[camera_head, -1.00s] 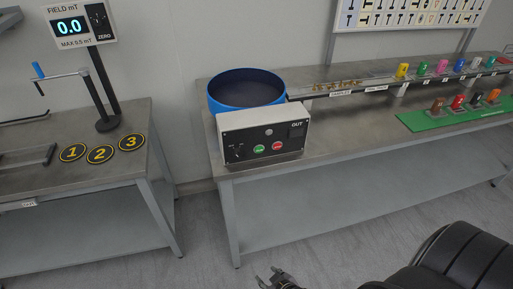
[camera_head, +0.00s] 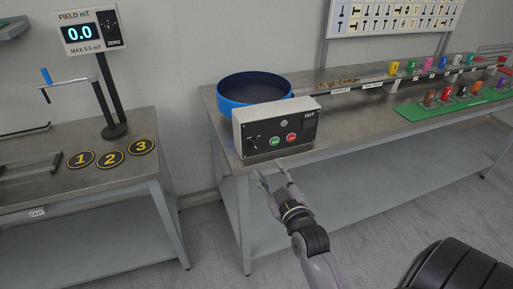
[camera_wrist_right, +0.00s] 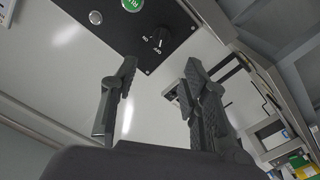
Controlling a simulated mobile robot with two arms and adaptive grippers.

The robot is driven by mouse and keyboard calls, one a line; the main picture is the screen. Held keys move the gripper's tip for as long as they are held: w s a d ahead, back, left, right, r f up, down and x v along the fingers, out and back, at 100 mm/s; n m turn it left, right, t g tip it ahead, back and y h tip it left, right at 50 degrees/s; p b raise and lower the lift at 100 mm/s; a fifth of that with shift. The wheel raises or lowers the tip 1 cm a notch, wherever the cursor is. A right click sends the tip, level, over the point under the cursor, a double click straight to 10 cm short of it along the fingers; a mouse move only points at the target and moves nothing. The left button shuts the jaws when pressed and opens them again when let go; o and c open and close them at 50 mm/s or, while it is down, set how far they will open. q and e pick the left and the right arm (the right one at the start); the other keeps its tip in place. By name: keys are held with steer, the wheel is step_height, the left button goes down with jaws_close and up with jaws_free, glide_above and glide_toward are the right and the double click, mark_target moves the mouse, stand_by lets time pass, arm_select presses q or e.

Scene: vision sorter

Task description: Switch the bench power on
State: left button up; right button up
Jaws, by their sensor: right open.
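The control box (camera_head: 278,128), pale with a black front panel, stands at the front left corner of the right bench. Its panel carries a black rotary knob (camera_head: 254,140), a green button (camera_head: 275,141) and a red button (camera_head: 291,137). In the right wrist view the knob (camera_wrist_right: 158,39) has ON and OFF labels beside it; I cannot surely read its setting. My right gripper (camera_head: 272,171) is open and empty, just in front of and below the box. In the wrist view its fingertips (camera_wrist_right: 161,66) are apart, short of the knob. My left gripper is not in view.
A blue round tub (camera_head: 254,103) stands behind the box. Coloured pieces on a green mat (camera_head: 455,105) lie farther right. The left bench (camera_head: 120,175) holds numbered discs (camera_head: 110,159) and the field display (camera_head: 84,32). A gap separates the benches.

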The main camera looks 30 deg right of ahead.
mark_target(256, 147)
steer(key=x, duration=1.1)
steer(key=shift+w+p, duration=0.25)
steer(key=shift+p, duration=0.15)
steer(key=shift+c, duration=0.2)
jaws_close()
